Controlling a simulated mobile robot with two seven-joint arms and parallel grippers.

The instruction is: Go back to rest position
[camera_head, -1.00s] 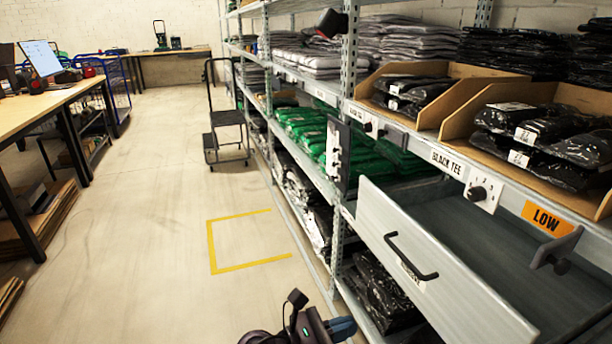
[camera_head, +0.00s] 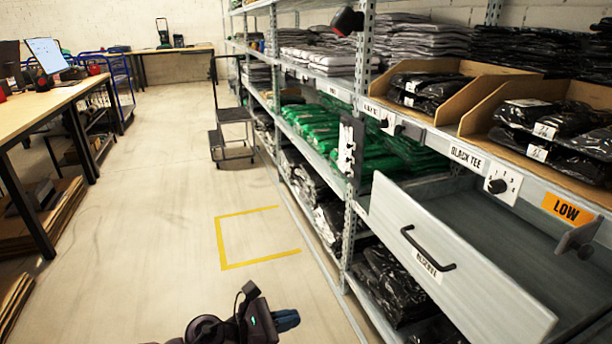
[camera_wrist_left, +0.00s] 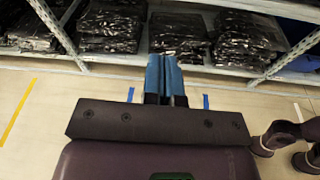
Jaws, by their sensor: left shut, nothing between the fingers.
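My left gripper (camera_head: 287,320) shows at the bottom of the head view, over the floor left of the shelf rack. In the left wrist view its blue fingers (camera_wrist_left: 165,78) are shut together with nothing between them. They point toward black bagged garments (camera_wrist_left: 180,35) on a low shelf and appear apart from them. My right gripper is not recognisable in either view.
An open, empty grey drawer (camera_head: 450,262) with a black handle (camera_head: 427,250) juts from the rack at the right. A yellow floor outline (camera_head: 258,262) lies on clear floor. A cart (camera_head: 230,125) stands beyond it, and a workbench (camera_head: 50,100) is at left.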

